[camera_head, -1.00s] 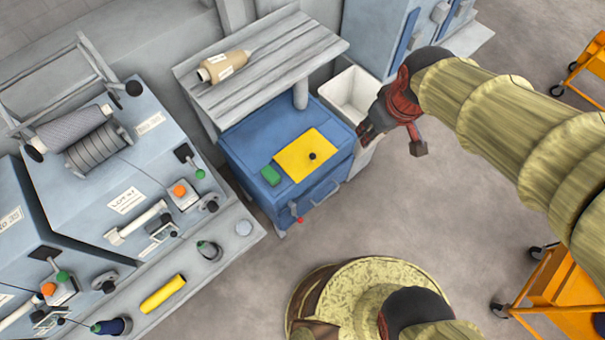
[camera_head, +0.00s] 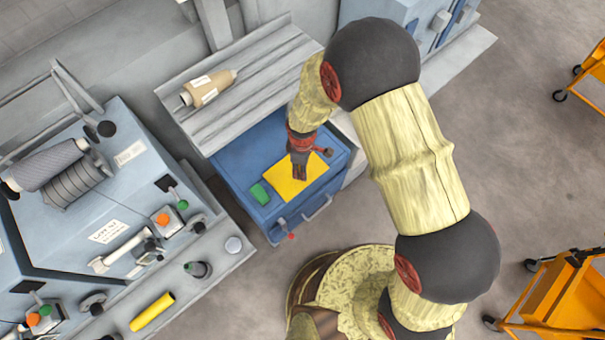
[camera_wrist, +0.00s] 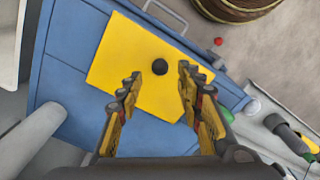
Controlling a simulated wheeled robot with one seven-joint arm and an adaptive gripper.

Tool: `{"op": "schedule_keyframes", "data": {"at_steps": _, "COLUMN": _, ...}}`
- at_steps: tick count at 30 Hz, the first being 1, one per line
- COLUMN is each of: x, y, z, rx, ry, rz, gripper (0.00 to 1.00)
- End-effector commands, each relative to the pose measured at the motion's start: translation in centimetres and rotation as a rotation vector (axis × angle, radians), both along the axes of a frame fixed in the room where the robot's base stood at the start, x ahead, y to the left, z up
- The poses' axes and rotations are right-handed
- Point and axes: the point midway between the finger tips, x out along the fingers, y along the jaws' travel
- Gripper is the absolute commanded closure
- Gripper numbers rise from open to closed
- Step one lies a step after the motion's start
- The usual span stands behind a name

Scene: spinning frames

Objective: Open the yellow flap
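The yellow flap (camera_head: 284,187) lies flat and closed on top of the blue cabinet (camera_head: 236,158). In the wrist view the flap (camera_wrist: 125,50) shows a round black knob (camera_wrist: 160,67) near its middle. My gripper (camera_head: 299,178) is over the flap and hides the knob in the head view. In the wrist view my gripper (camera_wrist: 155,88) is open, with one finger on each side of the knob's line. The knob lies just beyond the fingertips and is apart from both. How high the fingers are above the flap is hard to tell.
A green block (camera_head: 260,193) sits beside the flap. A slatted shelf (camera_head: 240,85) with a tan yarn cone (camera_head: 208,88) stands behind the cabinet. The spinning machine (camera_head: 110,205) is to the left. An orange cart (camera_head: 555,300) stands at right on open floor.

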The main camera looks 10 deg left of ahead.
Motion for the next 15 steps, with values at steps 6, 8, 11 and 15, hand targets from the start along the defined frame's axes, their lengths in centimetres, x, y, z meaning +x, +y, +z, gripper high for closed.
{"op": "schedule_keyframes", "data": {"at_steps": 6, "x": -0.1, "y": -0.1, "z": -3.8, "rx": -0.002, "ry": 0.003, "rz": -0.002, "gripper": 0.63}}
{"op": "schedule_keyframes", "data": {"at_steps": 8, "x": 0.0, "y": -0.1, "z": -4.5, "rx": -0.002, "ry": 0.002, "rz": -0.003, "gripper": 0.63}}
{"op": "schedule_keyframes", "data": {"at_steps": 11, "x": 0.0, "y": -0.1, "z": -5.5, "rx": 0.000, "ry": 0.001, "rz": -0.003, "gripper": 0.63}}
{"op": "schedule_keyframes", "data": {"at_steps": 15, "x": 0.0, "y": -0.1, "z": -6.1, "rx": 0.000, "ry": 0.000, "rz": -0.004, "gripper": 0.63}}
